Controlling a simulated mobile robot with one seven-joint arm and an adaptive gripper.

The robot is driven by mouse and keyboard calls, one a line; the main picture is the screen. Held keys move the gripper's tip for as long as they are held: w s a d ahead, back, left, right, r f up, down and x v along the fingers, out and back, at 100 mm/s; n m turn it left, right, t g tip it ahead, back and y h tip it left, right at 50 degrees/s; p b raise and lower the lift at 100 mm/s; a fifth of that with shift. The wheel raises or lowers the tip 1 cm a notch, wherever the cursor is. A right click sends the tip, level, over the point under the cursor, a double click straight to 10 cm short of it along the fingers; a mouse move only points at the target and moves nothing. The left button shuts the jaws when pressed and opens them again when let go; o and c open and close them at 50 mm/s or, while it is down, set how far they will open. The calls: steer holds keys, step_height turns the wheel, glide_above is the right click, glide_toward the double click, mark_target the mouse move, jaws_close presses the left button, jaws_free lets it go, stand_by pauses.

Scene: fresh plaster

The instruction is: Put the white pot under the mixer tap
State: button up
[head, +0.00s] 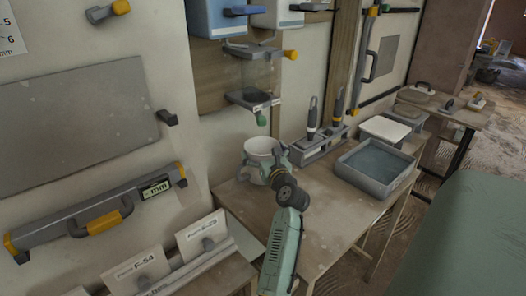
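The white pot (262,147) stands upright at the back left of the wooden table, near the wall. A small green nozzle, which looks like the mixer tap (261,118), hangs from a grey wall bracket. In the picture the pot is straight below this nozzle, with a gap between them; I cannot tell how well they line up in depth. My gripper (268,163) is at the pot, reaching from the front right, with grey-green finger parts beside it. My wrist hides the pot's lower right. Whether the fingers press on the pot is not clear.
A grey rack (318,147) with upright tools stands right of the pot. Beyond it are a grey tray (376,166) and a white-topped box (385,129). The table's front middle is bare.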

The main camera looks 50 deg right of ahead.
steer(key=shift+r, duration=0.1)
steer(key=b+v, duration=0.2)
steer(key=v, duration=1)
steer(key=shift+r, duration=0.1)
